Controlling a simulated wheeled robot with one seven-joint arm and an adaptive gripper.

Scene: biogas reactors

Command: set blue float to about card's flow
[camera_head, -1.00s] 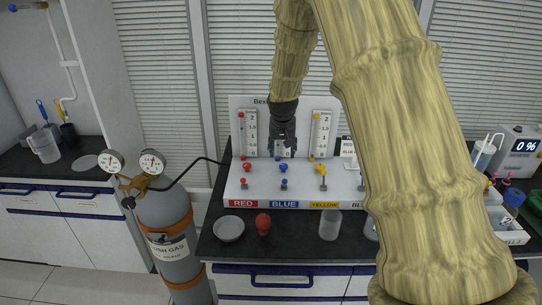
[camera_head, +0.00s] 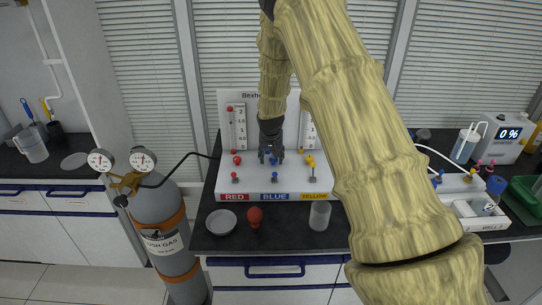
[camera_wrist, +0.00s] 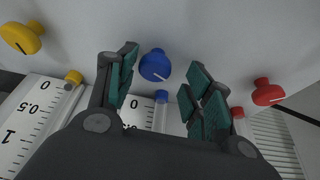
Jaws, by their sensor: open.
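My gripper (camera_head: 271,158) is open and points down at the blue section of the white flow panel (camera_head: 225,178). In the wrist view my gripper (camera_wrist: 164,88) has its two teal-padded fingers apart, with the round blue knob (camera_wrist: 155,65) in the gap between them. In the head view my arm hides the blue tube. The card is not visible now.
Small posts stand in front, including a blue-topped one (camera_head: 275,176). A dish (camera_head: 221,222), red bulb (camera_head: 255,216) and beaker (camera_head: 319,215) stand on the bench. A gas cylinder (camera_head: 164,230) is left.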

